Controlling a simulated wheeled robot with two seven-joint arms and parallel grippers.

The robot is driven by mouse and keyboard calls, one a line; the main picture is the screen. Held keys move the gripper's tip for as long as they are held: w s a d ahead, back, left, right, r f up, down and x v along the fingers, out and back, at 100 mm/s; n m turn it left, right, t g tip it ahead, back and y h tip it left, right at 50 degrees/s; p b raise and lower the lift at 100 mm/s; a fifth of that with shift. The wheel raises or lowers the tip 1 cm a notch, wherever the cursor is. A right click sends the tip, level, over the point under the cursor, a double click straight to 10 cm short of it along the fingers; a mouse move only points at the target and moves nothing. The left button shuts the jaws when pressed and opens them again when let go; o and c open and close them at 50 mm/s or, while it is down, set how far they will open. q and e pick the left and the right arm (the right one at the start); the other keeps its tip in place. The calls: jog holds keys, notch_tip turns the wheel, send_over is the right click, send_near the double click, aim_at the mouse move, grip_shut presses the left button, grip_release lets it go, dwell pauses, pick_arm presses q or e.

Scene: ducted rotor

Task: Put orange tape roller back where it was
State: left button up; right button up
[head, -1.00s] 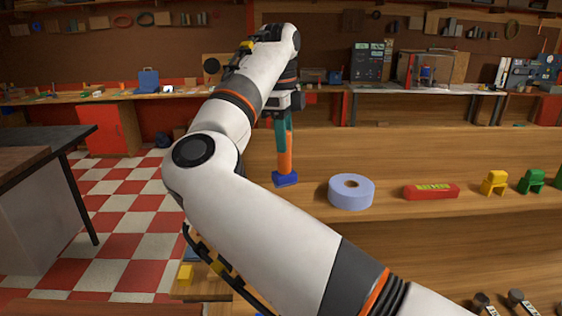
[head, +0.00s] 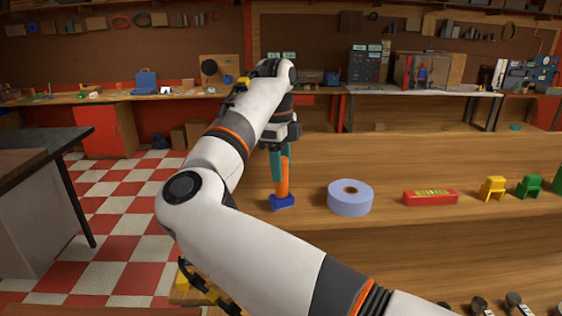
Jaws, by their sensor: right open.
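The orange tape roller (head: 282,180) stands about upright at the left end of the wooden shelf, with its orange handle up. Its blue foot (head: 281,202) appears to rest on the shelf top. My right gripper (head: 279,165) has teal fingers pointing down at the upper handle. It is open, with one finger to the left of the handle; I cannot tell whether it touches. The handle's top and the other finger are partly hidden. My left gripper is not in view.
Further right are a red box (head: 430,198), a yellow clip-like piece (head: 493,188) and a green one (head: 528,187). The shelf (head: 400,165) is clear behind them. Open checkered floor lies left.

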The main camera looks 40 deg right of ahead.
notch_tip(320, 180, up, 12)
jog(key=shift+w+a+b, duration=0.2)
jog(key=shift+w+b, duration=0.1)
jog(key=shift+w, duration=0.05)
dwell(0.5)
